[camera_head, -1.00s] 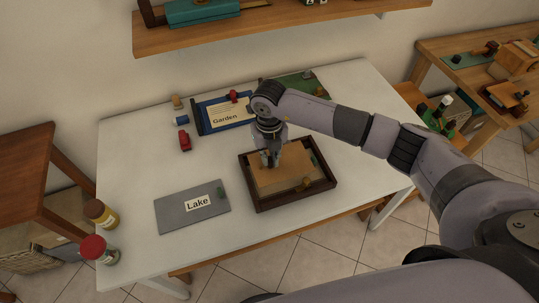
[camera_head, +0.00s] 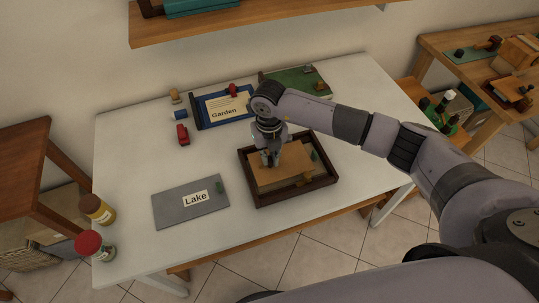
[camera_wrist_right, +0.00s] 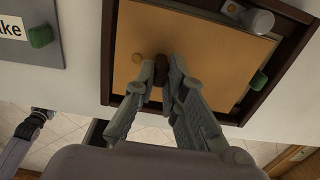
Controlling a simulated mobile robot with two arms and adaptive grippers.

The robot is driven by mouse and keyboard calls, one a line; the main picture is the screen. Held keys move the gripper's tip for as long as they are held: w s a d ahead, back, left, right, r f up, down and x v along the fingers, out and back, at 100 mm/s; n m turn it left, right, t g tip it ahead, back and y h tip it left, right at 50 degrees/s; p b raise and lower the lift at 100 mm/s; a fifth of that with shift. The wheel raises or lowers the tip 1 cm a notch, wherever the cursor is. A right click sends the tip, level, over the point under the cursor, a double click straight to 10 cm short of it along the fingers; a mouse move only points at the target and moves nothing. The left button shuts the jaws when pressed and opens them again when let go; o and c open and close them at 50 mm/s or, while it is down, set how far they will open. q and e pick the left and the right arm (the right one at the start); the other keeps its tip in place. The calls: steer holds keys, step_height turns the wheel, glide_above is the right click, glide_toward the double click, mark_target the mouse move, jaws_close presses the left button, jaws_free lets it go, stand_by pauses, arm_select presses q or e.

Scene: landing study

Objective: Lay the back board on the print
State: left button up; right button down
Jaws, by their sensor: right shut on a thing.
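The orange-tan back board (camera_head: 290,175) lies within the outline of the dark brown picture frame (camera_head: 293,199) on the white table. It also shows in the right wrist view (camera_wrist_right: 205,45), slightly turned, with a gap to the frame (camera_wrist_right: 290,62) at the right. I cannot tell whether it rests inside or hovers just above. My right gripper (camera_head: 270,160) is over the board, its fingertips (camera_wrist_right: 160,78) shut on the board's dark brown knob. The print is hidden. A grey arm part at the wrist view's lower left looks like my left gripper (camera_wrist_right: 38,120); its fingers are unclear.
A grey "Lake" panel (camera_head: 175,208) lies left of the frame. The blue "Garden" panel (camera_head: 222,117) and a green panel (camera_head: 290,88) lie behind.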

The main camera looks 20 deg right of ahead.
steer(key=shift+f+b, duration=0.8)
steer(key=shift+f, duration=0.3)
steer(key=shift+f, duration=0.15)
steer(key=shift+f+b, duration=0.25)
steer(key=shift+b, duration=0.15)
steer(key=c, duration=1.6)
jaws_free()
steer(key=shift+o, duration=0.2)
steer(key=shift+r+p, duration=3.15)
steer(key=shift+r, duration=1.4)
